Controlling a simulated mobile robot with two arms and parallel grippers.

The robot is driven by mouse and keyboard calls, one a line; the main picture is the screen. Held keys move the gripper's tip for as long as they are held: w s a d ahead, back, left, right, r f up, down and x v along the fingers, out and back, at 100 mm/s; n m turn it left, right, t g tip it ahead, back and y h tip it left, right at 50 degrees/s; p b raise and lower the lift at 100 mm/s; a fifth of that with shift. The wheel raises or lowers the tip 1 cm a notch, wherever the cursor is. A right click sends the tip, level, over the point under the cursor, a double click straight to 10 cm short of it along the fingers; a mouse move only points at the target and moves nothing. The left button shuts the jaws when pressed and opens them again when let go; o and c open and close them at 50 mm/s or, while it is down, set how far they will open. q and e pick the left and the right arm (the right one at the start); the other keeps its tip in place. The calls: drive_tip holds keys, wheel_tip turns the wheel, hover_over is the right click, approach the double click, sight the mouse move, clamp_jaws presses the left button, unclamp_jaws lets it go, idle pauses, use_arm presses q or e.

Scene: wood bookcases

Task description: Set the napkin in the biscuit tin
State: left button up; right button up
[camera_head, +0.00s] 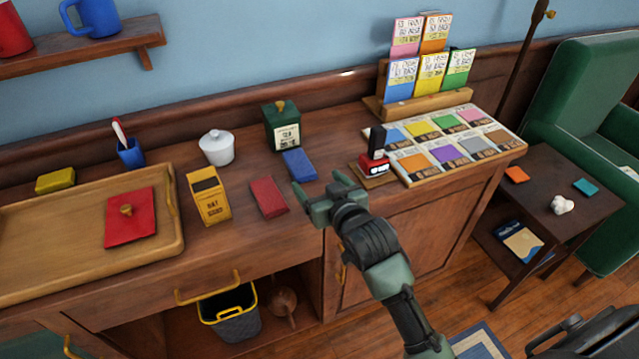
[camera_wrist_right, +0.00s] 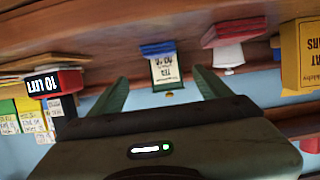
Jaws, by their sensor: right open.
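My right gripper (camera_head: 322,188) is open and empty above the front of the sideboard; its fingers also show in the right wrist view (camera_wrist_right: 160,86). A blue folded cloth-like piece (camera_head: 300,165) lies just beyond it, and a similar red piece (camera_head: 268,197) lies to its left. I cannot tell which is the napkin. A dark green tin (camera_head: 282,125) with a knobbed lid and pale label stands behind the blue piece. A red square piece with a gold knob (camera_head: 130,217) lies on the tray. I cannot tell which is the biscuit tin. My left gripper is out of view.
A yellow box (camera_head: 209,196) and white lidded pot (camera_head: 216,147) stand left of the red piece. The wooden tray (camera_head: 40,260) fills the left. A red-and-black stamp (camera_head: 375,152) and coloured card board (camera_head: 498,143) are right of the gripper.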

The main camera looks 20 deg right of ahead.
sight(304, 169)
drive_tip(key=p, duration=0.3)
drive_tip(key=w+p, duration=0.1)
drive_tip(key=p, duration=0.1)
drive_tip(key=shift+d+r+g+p, duration=0.3)
drive_tip(key=shift+r+g+p, duration=0.1)
drive_tip(key=w+f+p, duration=0.1)
drive_tip(key=w+f, duration=0.1)
drive_tip(key=shift+w+f, duration=0.25)
drive_tip(key=shift+w, duration=0.1)
drive_tip(key=x, duration=0.5)
drive_tip(key=shift+w+a+f+p, duration=0.1)
drive_tip(key=shift+w+a+p, duration=0.15)
drive_tip(key=shift+a+p, duration=0.05)
drive_tip(key=c, duration=1.6)
